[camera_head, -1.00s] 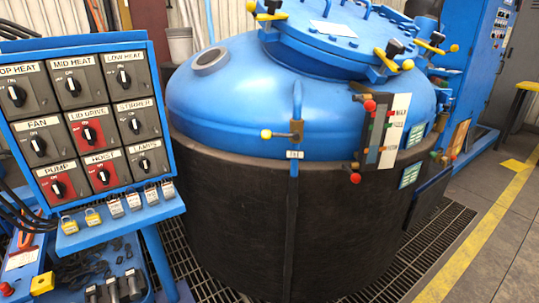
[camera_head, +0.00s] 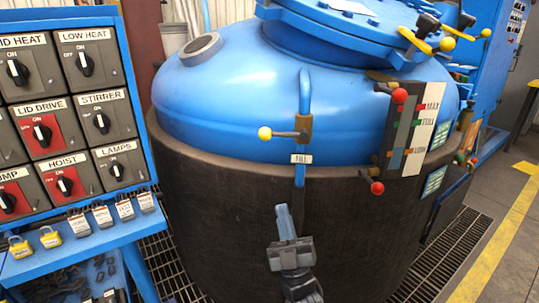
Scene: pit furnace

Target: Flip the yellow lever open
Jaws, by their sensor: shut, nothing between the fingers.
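A lever with a yellow ball knob (camera_head: 265,133) sits on the blue vertical pipe at the front of the furnace. Its dark arm (camera_head: 287,134) lies almost level, with the knob at the left and a brass-coloured valve body (camera_head: 305,130) at the right. My gripper (camera_head: 283,209) is in front of the dark furnace wall, below the lever and the white pipe label. It points up, looks shut and empty, and appears apart from the lever. Yellow-knobbed clamps (camera_head: 434,43) also show on the lid.
Red-knobbed levers (camera_head: 377,188) and a gauge panel (camera_head: 407,125) are right of the pipe. A switch panel (camera_head: 72,115) with padlocks on the shelf below it stands at the left. Floor grating (camera_head: 170,265) surrounds the furnace.

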